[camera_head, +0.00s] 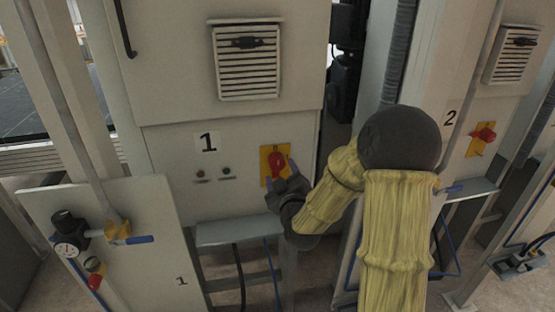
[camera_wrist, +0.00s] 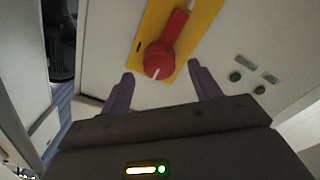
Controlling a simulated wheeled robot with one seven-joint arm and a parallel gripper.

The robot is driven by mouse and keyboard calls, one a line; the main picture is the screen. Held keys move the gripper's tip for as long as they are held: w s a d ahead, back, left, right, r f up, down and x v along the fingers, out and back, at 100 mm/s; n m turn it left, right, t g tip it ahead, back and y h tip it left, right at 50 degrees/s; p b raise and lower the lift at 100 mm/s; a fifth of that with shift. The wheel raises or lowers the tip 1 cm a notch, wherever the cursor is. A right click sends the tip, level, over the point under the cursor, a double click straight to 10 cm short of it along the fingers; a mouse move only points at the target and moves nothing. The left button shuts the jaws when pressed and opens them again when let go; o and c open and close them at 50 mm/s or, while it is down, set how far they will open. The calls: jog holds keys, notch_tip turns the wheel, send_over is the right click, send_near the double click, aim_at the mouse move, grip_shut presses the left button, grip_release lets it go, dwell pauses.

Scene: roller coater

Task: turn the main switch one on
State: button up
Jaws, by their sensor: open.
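Main switch one is a red rotary knob (camera_head: 277,160) on a yellow plate (camera_head: 265,150), on the light grey cabinet marked 1. In the wrist view the red knob (camera_wrist: 158,58) has a long red grip pointing up and slightly right on its yellow plate (camera_wrist: 207,14). A white mark shows on the knob's lower rim. My gripper (camera_head: 280,173) is close in front of the switch. In the wrist view the fingers of my gripper (camera_wrist: 160,73) are spread, one on each side of the knob's lower end, with nothing gripped. Contact cannot be told.
Two small round buttons (camera_head: 213,174) sit left of the switch under the label 1 (camera_head: 208,142). A grey ledge (camera_head: 238,231) juts out below. Cabinet 2 at right has a similar red switch (camera_head: 484,134).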

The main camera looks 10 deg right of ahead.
aim_at(279, 167)
jog(key=w+p, duration=0.1)
jog(key=w, duration=0.4)
jog(key=c, duration=1)
